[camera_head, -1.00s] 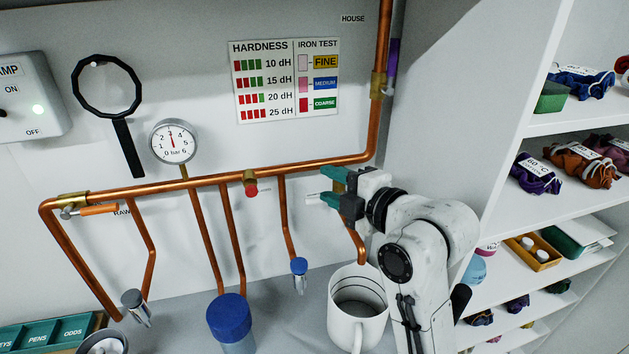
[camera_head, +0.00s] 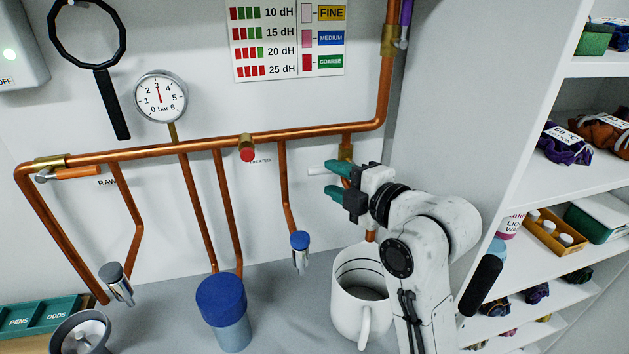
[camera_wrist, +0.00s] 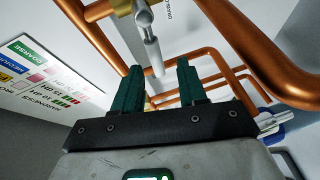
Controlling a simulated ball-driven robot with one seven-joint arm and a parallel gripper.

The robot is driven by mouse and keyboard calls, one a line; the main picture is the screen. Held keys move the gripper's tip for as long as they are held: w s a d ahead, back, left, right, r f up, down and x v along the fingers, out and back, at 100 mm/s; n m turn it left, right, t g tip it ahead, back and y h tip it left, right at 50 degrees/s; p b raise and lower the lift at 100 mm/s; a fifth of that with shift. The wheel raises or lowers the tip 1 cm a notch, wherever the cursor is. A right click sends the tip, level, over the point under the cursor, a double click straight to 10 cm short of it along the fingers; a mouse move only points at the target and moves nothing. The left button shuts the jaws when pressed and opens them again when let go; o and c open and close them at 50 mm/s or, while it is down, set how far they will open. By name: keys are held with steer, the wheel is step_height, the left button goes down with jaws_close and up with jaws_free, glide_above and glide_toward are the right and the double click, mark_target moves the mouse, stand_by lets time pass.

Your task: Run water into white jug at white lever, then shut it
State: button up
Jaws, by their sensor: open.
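The white jug (camera_head: 347,310) stands upright on the counter under the end of the right copper outlet pipe (camera_head: 371,236). Dark lines ring its inside; I cannot tell whether it holds water, and no stream shows. The white lever (camera_head: 317,171) sticks out to the left from the brass valve (camera_head: 346,153) on that pipe. My gripper (camera_head: 331,178) is open at the lever, its green fingers pointing left. In the wrist view the lever (camera_wrist: 151,48) hangs from its brass valve (camera_wrist: 122,8), its end appearing between the fingertips of my gripper (camera_wrist: 160,75). Contact is not clear.
A red-knobbed valve (camera_head: 247,153), an orange lever (camera_head: 78,172) and a pressure gauge (camera_head: 160,96) sit along the pipework. A blue-lidded vessel (camera_head: 222,310) stands left of the jug. A shelf unit (camera_head: 535,110) rises close on the right.

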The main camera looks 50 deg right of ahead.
mark_target(323, 172)
steer(key=p+x, duration=0.1)
steer(key=x, duration=0.5)
steer(key=shift+w, duration=0.45)
steer(key=shift+c, duration=0.3)
jaws_close()
